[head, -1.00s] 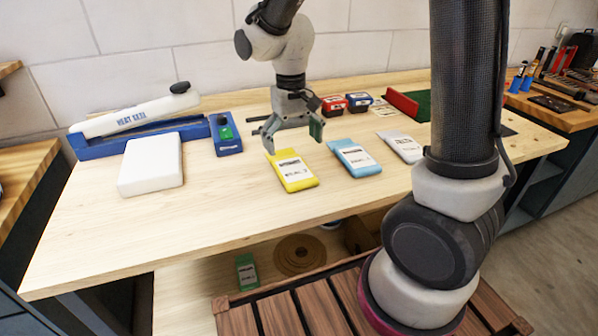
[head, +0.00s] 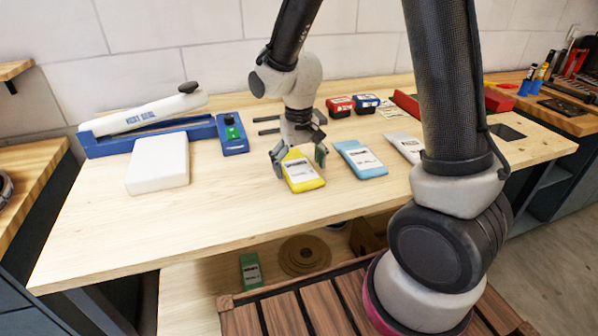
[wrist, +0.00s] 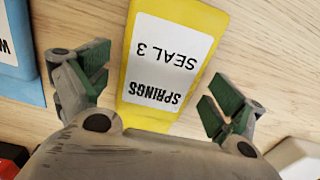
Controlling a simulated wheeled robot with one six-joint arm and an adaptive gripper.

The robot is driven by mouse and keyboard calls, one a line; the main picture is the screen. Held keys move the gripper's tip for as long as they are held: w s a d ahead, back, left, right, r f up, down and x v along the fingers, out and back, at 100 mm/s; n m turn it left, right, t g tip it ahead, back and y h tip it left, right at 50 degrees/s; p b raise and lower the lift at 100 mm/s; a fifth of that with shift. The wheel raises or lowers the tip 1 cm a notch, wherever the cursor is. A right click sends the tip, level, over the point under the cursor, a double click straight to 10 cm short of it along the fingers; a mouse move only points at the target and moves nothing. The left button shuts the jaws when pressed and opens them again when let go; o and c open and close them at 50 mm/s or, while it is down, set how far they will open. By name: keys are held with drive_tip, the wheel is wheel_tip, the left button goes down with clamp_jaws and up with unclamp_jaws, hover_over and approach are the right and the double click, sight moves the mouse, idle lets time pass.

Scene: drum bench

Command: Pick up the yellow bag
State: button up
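The yellow bag (head: 303,174) lies flat on the wooden bench in the head view. In the wrist view the yellow bag (wrist: 171,62) has a white label reading "SPRINGS SEAL 3", upside down. My gripper (head: 297,160) is over the bag's far end, pointing down. In the wrist view my gripper (wrist: 155,88) is open, with one green-padded finger on each side of the bag's near end and space between pads and bag. The height of the fingertips above the bench is hard to tell.
A blue bag (head: 360,159) lies right of the yellow one, with a white bag (head: 407,146) beyond it. A blue heat sealer (head: 150,137) and a white block (head: 158,164) are on the left. Red and blue boxes stand behind. The bench front is clear.

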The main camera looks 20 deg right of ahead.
drive_tip(key=c, duration=0.7)
drive_tip(key=shift+o, duration=0.2)
